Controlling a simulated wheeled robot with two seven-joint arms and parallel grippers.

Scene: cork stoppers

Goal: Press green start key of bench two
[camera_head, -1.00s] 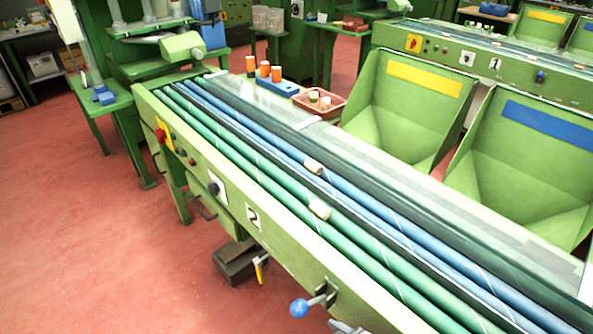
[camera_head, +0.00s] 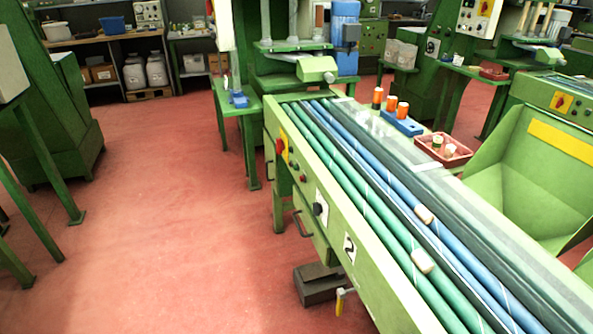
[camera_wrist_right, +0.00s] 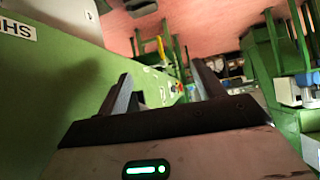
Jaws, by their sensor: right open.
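Bench two (camera_head: 378,289) stands at centre right in the head view, with a white "2" plate (camera_head: 349,248) on its side. Near its far end are a yellow plate with a red switch (camera_head: 282,147), a small green key (camera_head: 294,168), a red button (camera_head: 303,178) and a black knob (camera_head: 318,208). My right gripper (camera_wrist_right: 165,88) is open and empty in the right wrist view, its fingers apart beside a green panel (camera_wrist_right: 45,75). It is outside the head view, and so is my left gripper. I cannot make out the green key in the wrist view.
Two corks (camera_head: 424,215) lie on the bench's rollers. A red tray (camera_head: 452,158) and a blue rack (camera_head: 402,124) stand at its far side. A dark block (camera_head: 318,283) is on the floor beside the bench. The red floor (camera_head: 180,220) to the left is open.

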